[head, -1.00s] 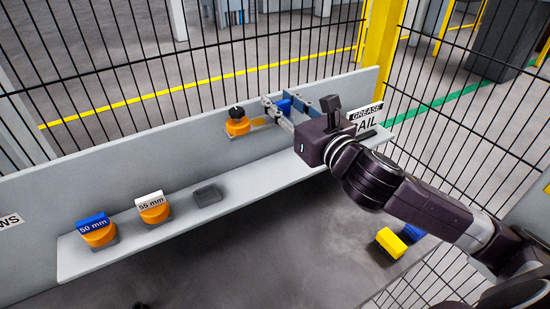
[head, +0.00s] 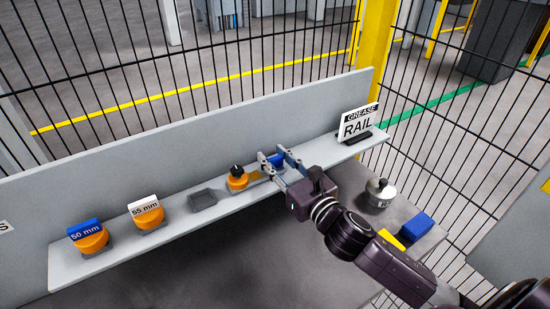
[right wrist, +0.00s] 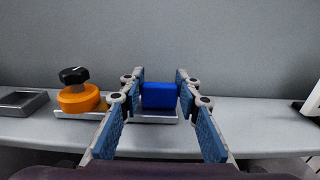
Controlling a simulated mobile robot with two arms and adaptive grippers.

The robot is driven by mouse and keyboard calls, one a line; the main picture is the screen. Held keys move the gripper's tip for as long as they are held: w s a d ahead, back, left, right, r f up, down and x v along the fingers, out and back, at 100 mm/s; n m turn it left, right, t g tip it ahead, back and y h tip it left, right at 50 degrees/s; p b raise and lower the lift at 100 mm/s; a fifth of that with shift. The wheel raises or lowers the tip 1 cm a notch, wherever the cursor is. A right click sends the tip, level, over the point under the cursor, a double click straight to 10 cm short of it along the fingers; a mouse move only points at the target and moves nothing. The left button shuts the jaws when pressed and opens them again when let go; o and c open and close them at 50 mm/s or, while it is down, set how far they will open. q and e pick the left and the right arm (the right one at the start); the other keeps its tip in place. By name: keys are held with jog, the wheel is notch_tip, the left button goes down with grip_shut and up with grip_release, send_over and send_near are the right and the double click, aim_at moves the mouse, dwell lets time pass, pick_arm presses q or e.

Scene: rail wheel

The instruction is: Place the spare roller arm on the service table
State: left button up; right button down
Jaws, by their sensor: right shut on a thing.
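The roller arm has an orange roller (head: 238,179) with a black knob at one end and a blue block (head: 276,161) at the other. It also shows in the right wrist view, with the orange roller (right wrist: 78,98) to the left and the blue block (right wrist: 159,96) between the fingers. My right gripper (head: 271,158) is shut on the blue block, low over the light grey shelf (head: 120,250). I cannot tell whether the arm's plate touches the shelf. The dark grey table top (head: 260,260) lies in front of the shelf. My left gripper is out of view.
A GREASE RAIL sign (head: 357,124) stands right. A silver pot (head: 380,196) and a blue block (head: 416,228) are on the table.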

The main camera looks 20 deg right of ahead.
jog(key=shift+r, duration=0.1)
jog(key=c, duration=1.4)
grip_release()
jog(key=shift+f, duration=0.2)
jog(key=shift+c, duration=0.2)
jog(key=shift+r, duration=0.15)
jog(key=shift+s+d+f, duration=0.1)
jog(key=shift+s+f, duration=0.1)
jog(key=shift+s, duration=0.3)
jog(key=s+d+b, duration=0.1)
jog(key=s+b, duration=0.1)
jog(key=s, duration=0.9)
jog(key=shift+d+r, duration=0.25)
jog(key=shift+w, duration=0.1)
